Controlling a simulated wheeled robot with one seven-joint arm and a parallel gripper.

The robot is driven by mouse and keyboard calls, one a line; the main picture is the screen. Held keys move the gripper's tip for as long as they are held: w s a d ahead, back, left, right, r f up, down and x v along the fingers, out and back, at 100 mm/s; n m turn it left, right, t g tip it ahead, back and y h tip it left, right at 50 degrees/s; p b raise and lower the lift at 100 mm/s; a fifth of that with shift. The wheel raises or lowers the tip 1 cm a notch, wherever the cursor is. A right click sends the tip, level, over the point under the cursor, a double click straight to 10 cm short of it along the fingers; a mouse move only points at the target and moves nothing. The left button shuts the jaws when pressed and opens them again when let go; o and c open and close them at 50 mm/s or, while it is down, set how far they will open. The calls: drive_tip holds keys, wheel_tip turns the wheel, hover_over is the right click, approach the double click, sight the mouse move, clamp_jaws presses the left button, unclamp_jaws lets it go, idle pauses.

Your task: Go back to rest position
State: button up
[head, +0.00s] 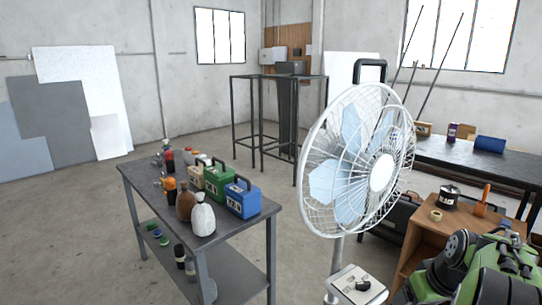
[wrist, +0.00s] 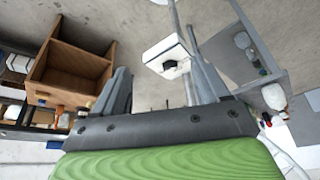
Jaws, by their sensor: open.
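My gripper (wrist: 162,88) shows in the wrist view with its two dark grey fingers spread wide apart. Nothing is held between them. Beyond the fingers are a white box-like control unit (wrist: 168,57) on the fan's stand and bare concrete floor. The wrist picture is strongly tilted. In the head view my green and black arm (head: 480,275) is folded at the bottom right corner, and I cannot make out the fingertips there.
A white standing fan (head: 382,172) rises close in front. A grey metal table (head: 125,176) with toolboxes and bottles stands left of it. A wooden cabinet (head: 415,230) stands right, near my arm. A dark workbench (head: 480,160) is behind. Open floor lies at left.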

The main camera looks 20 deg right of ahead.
drive_tip(key=w+a+r+n, duration=0.1)
drive_tip(key=a+r, duration=0.1)
drive_tip(key=a, duration=0.7)
drive_tip(key=w+a+r+n, duration=0.1)
drive_tip(key=a+r, duration=0.1)
drive_tip(key=a, duration=0.6)
drive_tip(key=s+a+n+t+y, duration=0.1)
drive_tip(key=s+a, duration=0.9)
drive_tip(key=a, duration=0.2)
drive_tip(key=shift+a+f, duration=0.25)
drive_tip(key=shift+f, duration=0.1)
